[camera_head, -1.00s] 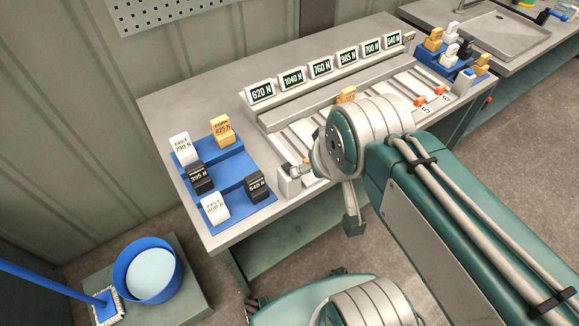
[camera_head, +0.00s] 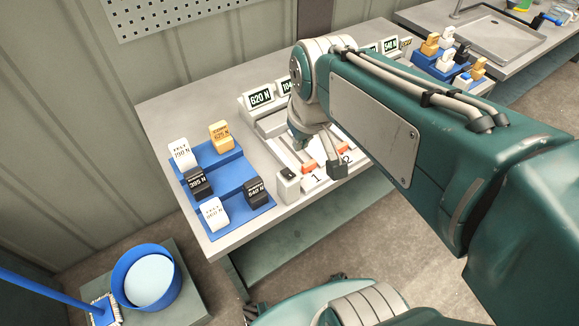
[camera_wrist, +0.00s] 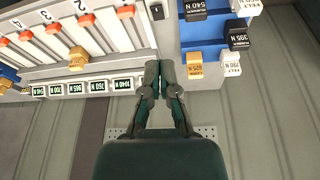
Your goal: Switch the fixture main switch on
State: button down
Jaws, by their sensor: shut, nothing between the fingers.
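The fixture (camera_head: 262,120) stands on the bench with a row of lit readouts and numbered lanes with orange sliders. At its front left corner is a small grey box with a dark switch on top (camera_head: 287,184), which I take for the main switch. The box also shows at the top of the wrist view (camera_wrist: 157,12); its on or off position is too small to read. My gripper (camera_wrist: 160,64) is shut and empty, its fingertips apart from the box, near the 1040 N readout in the picture. In the head view my arm hides most of the gripper and the middle lanes.
A blue stepped rack (camera_head: 215,165) with white, black and yellow weight blocks stands left of the fixture. Another blue rack (camera_head: 440,68) with blocks stands at the right end. A sink (camera_head: 500,38) is beyond.

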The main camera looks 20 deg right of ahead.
jog(key=n+g, duration=0.2)
send_over(289, 174)
notch_tip(289, 174, down, 4)
jog(key=r, duration=0.1)
jog(key=shift+w+f, duration=0.2)
jog(key=shift+f, duration=0.05)
notch_tip(289, 174, down, 13)
jog(key=shift+s+r, duration=0.1)
jog(key=shift+r, duration=0.1)
jog(key=shift+s+f, duration=0.2)
jog(key=shift+f, duration=0.35)
